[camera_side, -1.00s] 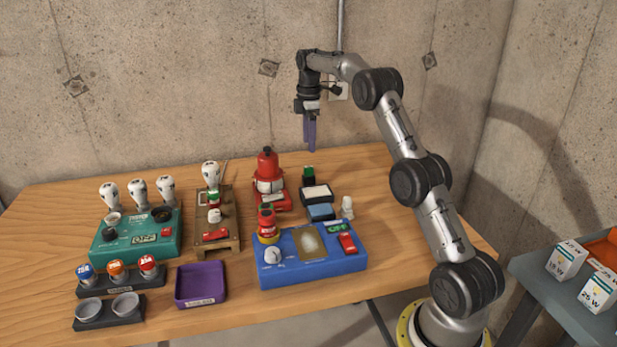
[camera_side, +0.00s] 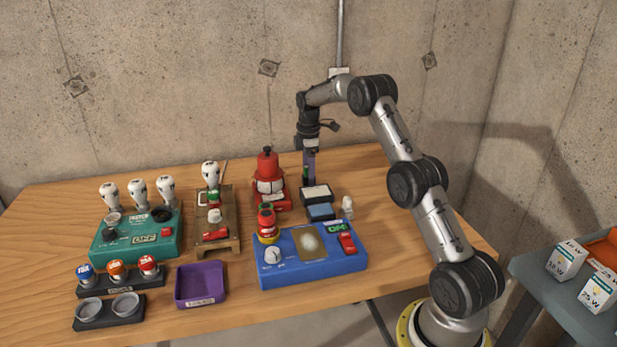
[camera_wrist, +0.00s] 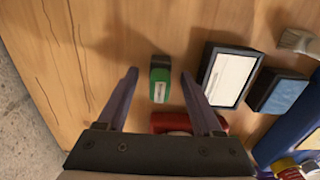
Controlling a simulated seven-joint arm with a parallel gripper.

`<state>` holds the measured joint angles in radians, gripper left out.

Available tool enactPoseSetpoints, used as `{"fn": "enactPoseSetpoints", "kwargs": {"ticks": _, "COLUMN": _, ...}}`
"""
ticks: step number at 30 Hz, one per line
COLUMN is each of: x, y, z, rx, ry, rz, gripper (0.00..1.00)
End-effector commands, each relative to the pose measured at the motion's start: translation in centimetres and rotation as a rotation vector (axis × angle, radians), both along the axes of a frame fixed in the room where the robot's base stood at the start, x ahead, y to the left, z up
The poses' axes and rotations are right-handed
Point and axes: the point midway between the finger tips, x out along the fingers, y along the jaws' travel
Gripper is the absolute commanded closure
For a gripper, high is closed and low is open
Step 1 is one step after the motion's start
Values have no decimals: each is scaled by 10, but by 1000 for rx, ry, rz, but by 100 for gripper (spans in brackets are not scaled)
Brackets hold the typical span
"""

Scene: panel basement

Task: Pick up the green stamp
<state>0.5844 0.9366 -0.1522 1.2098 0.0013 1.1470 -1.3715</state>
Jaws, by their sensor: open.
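The green stamp (camera_wrist: 160,84) stands on the wooden table, seen from above in the wrist view with a pale label on it. In the side view only a sliver of the green stamp (camera_side: 306,172) shows beside my finger. My gripper (camera_wrist: 158,80) is open, with its purple fingers to the left and right of the stamp and a gap on each side. In the side view my gripper (camera_side: 309,180) points straight down at the stamp's spot. The height of the fingertips against the stamp is hard to tell.
A black-framed pad with a white face (camera_wrist: 228,75) lies close right of the right finger. A blue pad (camera_wrist: 277,91) lies beyond it. A red object (camera_wrist: 178,123) sits near the gripper body. The table left of the stamp is clear.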

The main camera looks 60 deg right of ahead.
Motion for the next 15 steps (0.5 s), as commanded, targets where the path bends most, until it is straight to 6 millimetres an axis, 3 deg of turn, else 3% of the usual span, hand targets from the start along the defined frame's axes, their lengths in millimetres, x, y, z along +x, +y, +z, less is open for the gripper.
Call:
{"fn": "enactPoseSetpoints", "kwargs": {"ticks": 4, "x": 0, "y": 0, "z": 0, "rx": 0, "ry": 0, "rz": 0, "gripper": 34}}
{"fn": "enactPoseSetpoints", "kwargs": {"ticks": 15, "x": 0, "y": 0, "z": 1, "rx": -1, "ry": -1, "rz": 0, "gripper": 100}}
